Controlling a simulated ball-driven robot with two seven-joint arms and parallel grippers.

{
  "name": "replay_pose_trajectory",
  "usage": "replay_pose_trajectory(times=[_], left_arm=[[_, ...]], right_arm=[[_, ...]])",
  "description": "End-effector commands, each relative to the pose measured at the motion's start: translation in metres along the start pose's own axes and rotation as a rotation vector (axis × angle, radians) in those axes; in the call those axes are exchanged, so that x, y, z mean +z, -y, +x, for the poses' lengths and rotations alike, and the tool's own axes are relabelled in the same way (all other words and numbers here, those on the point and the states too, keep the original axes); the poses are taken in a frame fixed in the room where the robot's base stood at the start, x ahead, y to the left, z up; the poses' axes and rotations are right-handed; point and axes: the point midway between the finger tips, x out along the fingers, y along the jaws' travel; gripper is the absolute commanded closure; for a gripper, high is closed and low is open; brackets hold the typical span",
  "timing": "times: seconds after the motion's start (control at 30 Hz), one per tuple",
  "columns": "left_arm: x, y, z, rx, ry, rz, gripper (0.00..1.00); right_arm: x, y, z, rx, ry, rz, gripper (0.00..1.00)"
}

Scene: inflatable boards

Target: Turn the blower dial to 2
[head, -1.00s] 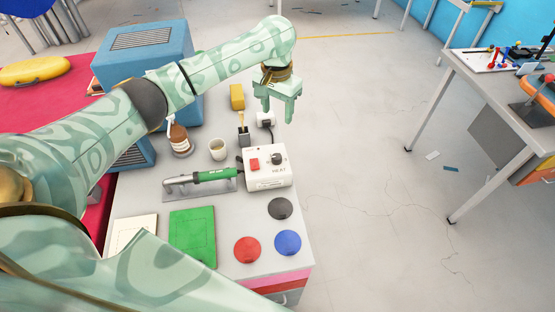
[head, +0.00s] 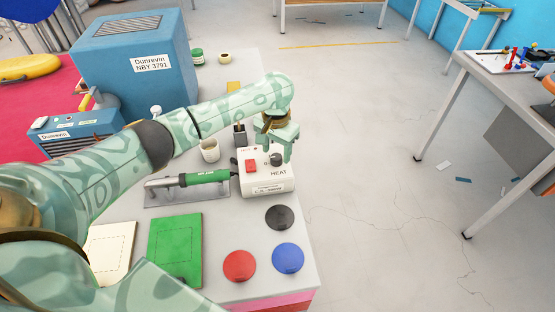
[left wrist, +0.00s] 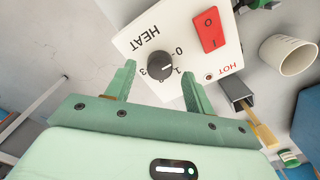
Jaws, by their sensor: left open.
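The white control box (head: 266,180) marked HEAT stands on the grey bench, with a black dial (head: 276,159) and a red switch (head: 251,166) on top. The dial also shows in the left wrist view (left wrist: 160,66), with the numbers 0, 1 and 3 readable around it; its exact setting is hard to tell. My left gripper (head: 276,158) is open above the box. In the wrist view its two fingers (left wrist: 157,82) point towards the dial, which lies just beyond and between their tips. They look apart from it. My right gripper is not in view.
A green-handled tool (head: 203,177) lies on a grey plate left of the box. A white cup (head: 210,151) stands behind it. Red (head: 239,266), blue (head: 288,258) and black (head: 279,217) discs lie in front. Large blue Dunrevin housing (head: 135,70) stands back left.

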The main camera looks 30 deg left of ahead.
Motion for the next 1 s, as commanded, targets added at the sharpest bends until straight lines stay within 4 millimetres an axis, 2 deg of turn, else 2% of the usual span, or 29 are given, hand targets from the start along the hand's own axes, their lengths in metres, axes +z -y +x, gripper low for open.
replay_pose_trajectory(times=[0.03,0.13,0.47,0.53,0.63,0.67,0.87,1.0], left_arm=[[0.0,0.0,0.011,0.0,0.002,0.0,0.47],[0.0,0.0,0.018,0.0,0.0,-0.001,0.47],[0.0,0.0,0.02,0.0,-0.001,0.0,0.47],[0.0,0.0,0.02,0.0,-0.001,0.0,0.6],[0.0,0.0,0.02,0.0,-0.001,0.0,0.88],[0.0,0.0,0.02,-0.001,-0.001,0.0,0.91],[0.0,0.0,0.019,-0.001,0.0,0.005,0.91],[0.001,-0.001,0.015,0.0,0.0,0.032,0.91]], right_arm=[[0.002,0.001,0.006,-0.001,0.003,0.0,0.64],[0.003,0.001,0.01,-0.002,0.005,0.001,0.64],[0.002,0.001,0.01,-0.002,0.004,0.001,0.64],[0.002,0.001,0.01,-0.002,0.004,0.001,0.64],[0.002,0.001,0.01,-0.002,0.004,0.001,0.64],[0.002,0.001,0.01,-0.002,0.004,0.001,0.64],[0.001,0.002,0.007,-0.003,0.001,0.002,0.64],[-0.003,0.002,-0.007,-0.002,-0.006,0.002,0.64]])
